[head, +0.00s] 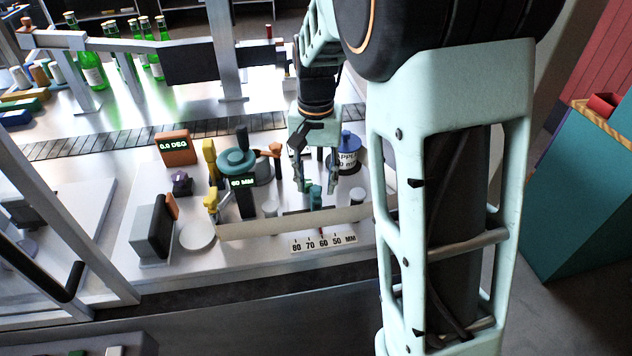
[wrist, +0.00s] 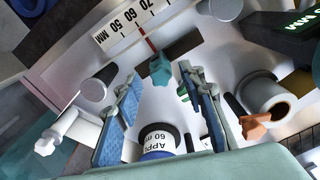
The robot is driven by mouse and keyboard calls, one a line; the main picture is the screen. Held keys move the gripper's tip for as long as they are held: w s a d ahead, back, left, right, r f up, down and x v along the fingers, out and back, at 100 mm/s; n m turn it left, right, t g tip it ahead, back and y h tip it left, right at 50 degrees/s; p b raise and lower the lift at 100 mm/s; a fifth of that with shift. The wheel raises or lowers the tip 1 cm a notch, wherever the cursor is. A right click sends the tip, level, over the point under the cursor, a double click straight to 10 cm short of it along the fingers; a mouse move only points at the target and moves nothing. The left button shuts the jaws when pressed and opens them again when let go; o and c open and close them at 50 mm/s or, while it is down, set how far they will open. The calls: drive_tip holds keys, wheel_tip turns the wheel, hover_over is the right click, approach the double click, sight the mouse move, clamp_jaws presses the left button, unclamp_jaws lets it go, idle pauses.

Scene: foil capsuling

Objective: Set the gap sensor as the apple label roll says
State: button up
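The apple label roll (head: 347,160) stands behind and right of my gripper, with a blue top and a white label that reads "APPLE" and, as far as I can read, "60 mm". Its label also shows in the wrist view (wrist: 158,141). The gap sensor is a small teal block (head: 315,198) with a red pointer, which lines up about with the 60 mark on the white scale (head: 323,243). The block also shows in the wrist view (wrist: 160,70). My gripper (head: 315,184) is open and empty above the block, its fingers apart on either side. I cannot tell if they touch it.
A dark display (head: 242,183) reading "60 MM" and a teal round part (head: 237,161) stand left of my gripper. An orange box (head: 174,148) reads "0.0 DEG". A beige bar (head: 290,223) runs in front of the sensor. Green bottles (head: 92,68) stand behind the conveyor (head: 95,145).

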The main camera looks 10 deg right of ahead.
wheel_tip(320, 180, up, 11)
drive_tip(key=shift+r, duration=0.15)
idle(0.4)
